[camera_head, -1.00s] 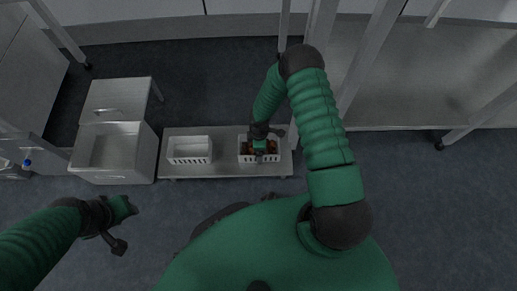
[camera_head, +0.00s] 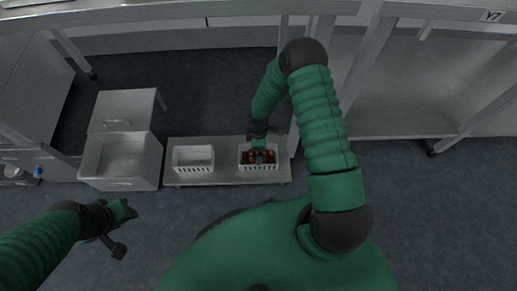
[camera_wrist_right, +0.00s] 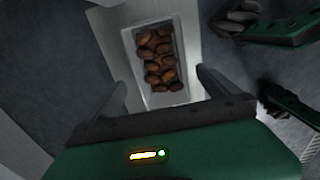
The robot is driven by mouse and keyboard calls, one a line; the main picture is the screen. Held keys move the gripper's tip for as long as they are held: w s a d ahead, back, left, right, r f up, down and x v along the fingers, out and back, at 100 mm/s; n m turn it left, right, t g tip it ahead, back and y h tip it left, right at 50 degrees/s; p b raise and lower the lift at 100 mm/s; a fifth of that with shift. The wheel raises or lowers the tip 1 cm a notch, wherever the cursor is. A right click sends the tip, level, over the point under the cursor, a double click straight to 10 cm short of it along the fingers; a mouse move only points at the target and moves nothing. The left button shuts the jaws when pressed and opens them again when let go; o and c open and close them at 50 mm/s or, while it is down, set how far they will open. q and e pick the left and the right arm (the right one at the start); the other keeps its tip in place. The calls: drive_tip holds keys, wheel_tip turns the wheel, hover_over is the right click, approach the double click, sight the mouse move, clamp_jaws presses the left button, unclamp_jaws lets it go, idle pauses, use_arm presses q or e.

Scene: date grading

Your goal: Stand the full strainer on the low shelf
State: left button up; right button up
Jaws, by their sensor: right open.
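The full strainer (camera_head: 259,167), a white slotted basket of brown dates, stands upright on the right part of the low shelf (camera_head: 226,178). It also shows in the right wrist view (camera_wrist_right: 179,97), past my fingertips. My right gripper (camera_head: 259,147) is above it, at its far side in the head view. In the right wrist view my right gripper (camera_wrist_right: 168,80) is open, its two fingers apart with nothing held between them. My left gripper (camera_head: 122,212) is at the lower left, away from the shelf; its jaw opening is not clear.
An empty white strainer (camera_head: 193,167) stands on the left part of the low shelf, with bare shelf between the two. A grey bin (camera_head: 121,184) stands left of the shelf. Metal table legs and a bench (camera_head: 390,110) are behind and to the right.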

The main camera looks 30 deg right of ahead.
wheel_tip(320, 180, up, 20)
drive_tip(key=s+a+m+t+h, duration=0.1)
drive_tip(key=s+a+m, duration=0.2)
drive_tip(key=m, duration=0.3)
drive_tip(key=s+a+r+m, duration=0.2)
drive_tip(key=s+r, duration=0.1)
drive_tip(key=r, duration=0.1)
drive_tip(key=s+a+r+m+t+y, duration=0.1)
drive_tip(key=s+a+r+m, duration=0.1)
drive_tip(key=r, duration=0.3)
drive_tip(key=shift+s+a+m+t, duration=0.15)
drive_tip(key=shift+s+m+t, duration=0.15)
drive_tip(key=shift+s+m, duration=0.4)
drive_tip(key=shift+w, duration=0.15)
